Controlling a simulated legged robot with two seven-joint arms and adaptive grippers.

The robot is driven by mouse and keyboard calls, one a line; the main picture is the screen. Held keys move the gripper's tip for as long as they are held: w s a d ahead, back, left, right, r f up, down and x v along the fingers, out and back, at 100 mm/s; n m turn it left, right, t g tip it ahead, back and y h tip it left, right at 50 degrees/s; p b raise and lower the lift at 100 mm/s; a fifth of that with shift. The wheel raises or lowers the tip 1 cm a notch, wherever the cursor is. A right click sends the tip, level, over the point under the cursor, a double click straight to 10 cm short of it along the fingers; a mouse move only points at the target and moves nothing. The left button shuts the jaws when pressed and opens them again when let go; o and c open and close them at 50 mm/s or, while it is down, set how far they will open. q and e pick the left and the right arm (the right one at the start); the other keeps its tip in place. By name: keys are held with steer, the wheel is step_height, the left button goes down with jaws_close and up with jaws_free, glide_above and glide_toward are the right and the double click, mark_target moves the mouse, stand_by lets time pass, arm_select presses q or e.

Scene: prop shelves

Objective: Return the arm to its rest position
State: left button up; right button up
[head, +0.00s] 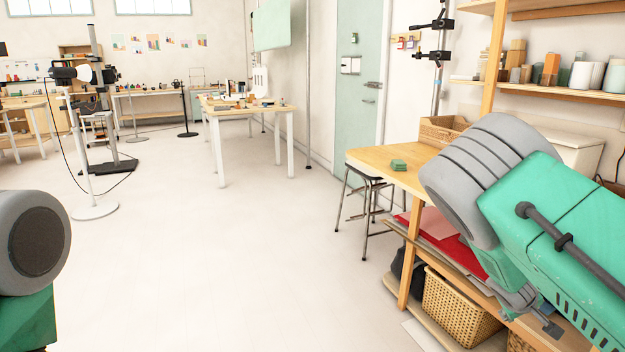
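My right arm, green and grey, fills the right side of the head view, in front of the wooden shelf unit (404,265). Part of my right gripper (540,315) shows below the arm, near the lower shelf. Its fingers are mostly hidden, so I cannot tell whether it is open or shut. Only a grey and green part of my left arm shows at the lower left edge. My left gripper is out of view.
A small green block (398,165) lies on the wooden top (375,157), near a wooden crate (440,130). A wicker basket (458,308) sits low. A stool (362,200) stands beside the shelf. The floor (215,260) is clear in the middle.

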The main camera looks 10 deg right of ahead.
steer(key=s+a+f+g+y, duration=0.1)
steer(key=s+a+f+y, duration=0.1)
steer(key=s+a+f, duration=0.5)
steer(key=s+a+f+g+y+p, duration=0.1)
steer(key=s+a+f+y, duration=0.1)
steer(key=s+a, duration=0.7)
steer(key=s+a+f+g+y+p, duration=0.1)
steer(key=s+a+f+y, duration=0.1)
steer(key=s+a, duration=0.7)
steer(key=s+y, duration=0.1)
steer(key=s, duration=0.7)
steer(key=shift+s+f+n+g+y+p, duration=0.2)
steer(key=shift+s+n+g+y+p, duration=0.1)
steer(key=shift+n+p, duration=0.1)
steer(key=shift+a, duration=0.1)
